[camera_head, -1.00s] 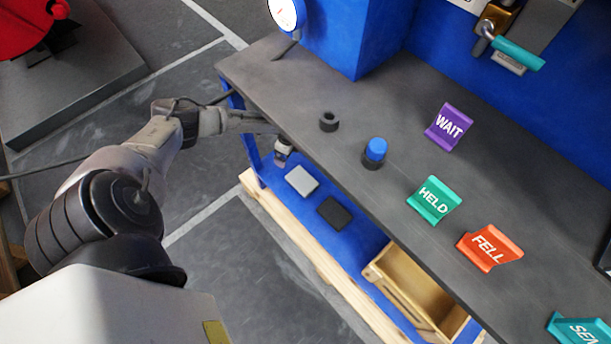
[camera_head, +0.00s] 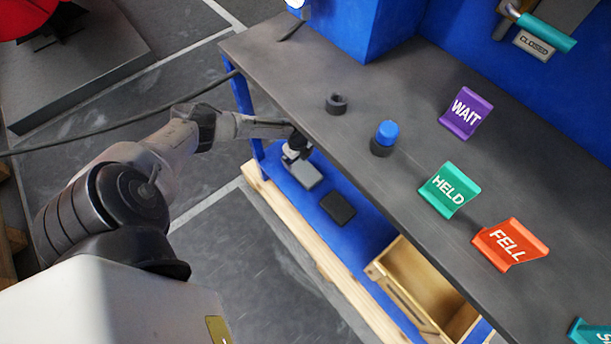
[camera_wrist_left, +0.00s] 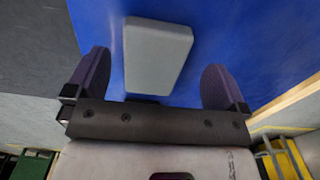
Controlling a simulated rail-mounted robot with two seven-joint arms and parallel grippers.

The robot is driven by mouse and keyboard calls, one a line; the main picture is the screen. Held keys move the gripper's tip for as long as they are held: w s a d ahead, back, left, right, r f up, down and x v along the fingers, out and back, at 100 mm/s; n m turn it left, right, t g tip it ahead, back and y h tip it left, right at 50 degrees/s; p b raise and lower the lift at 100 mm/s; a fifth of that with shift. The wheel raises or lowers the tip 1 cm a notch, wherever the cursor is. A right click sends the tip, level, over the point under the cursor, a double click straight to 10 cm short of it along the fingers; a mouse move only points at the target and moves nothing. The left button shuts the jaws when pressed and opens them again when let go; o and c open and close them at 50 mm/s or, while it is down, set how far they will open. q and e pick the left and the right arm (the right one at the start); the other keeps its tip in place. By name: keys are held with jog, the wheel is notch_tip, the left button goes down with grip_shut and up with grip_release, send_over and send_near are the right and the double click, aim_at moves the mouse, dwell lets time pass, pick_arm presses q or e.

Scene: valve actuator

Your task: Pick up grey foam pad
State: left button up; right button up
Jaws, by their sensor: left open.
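The grey foam pad (camera_head: 306,175) is a light grey block lying on the blue lower shelf (camera_head: 352,240), under the bench's left end. In the left wrist view the grey foam pad (camera_wrist_left: 157,55) lies ahead of and between the two fingers. My left gripper (camera_head: 297,158) is at the near edge of the pad in the head view, partly hidden by my wrist. In the wrist view my left gripper (camera_wrist_left: 157,78) is open, with dark purple fingers either side of the pad and nothing held. Whether a finger touches the pad I cannot tell. My right gripper is not in view.
A black pad (camera_head: 338,208) lies beside the grey one. A wooden crate (camera_head: 425,290) stands farther right on the shelf. The dark bench top (camera_head: 300,75) overhangs the shelf. It carries a black ring (camera_head: 336,104), a blue-capped part (camera_head: 386,136) and several coloured signs.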

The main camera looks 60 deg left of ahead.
aim_at(298, 165)
pick_arm(q)
jog(key=shift+a+f, duration=0.1)
jog(key=shift+f, duration=0.1)
jog(key=f+b, duration=0.2)
jog(key=f, duration=0.1)
jog(key=f+b, duration=0.2)
jog(key=shift+s+d, duration=0.1)
jog(key=shift+d, duration=0.15)
jog(key=c, duration=0.7)
jog(key=shift+r, duration=0.15)
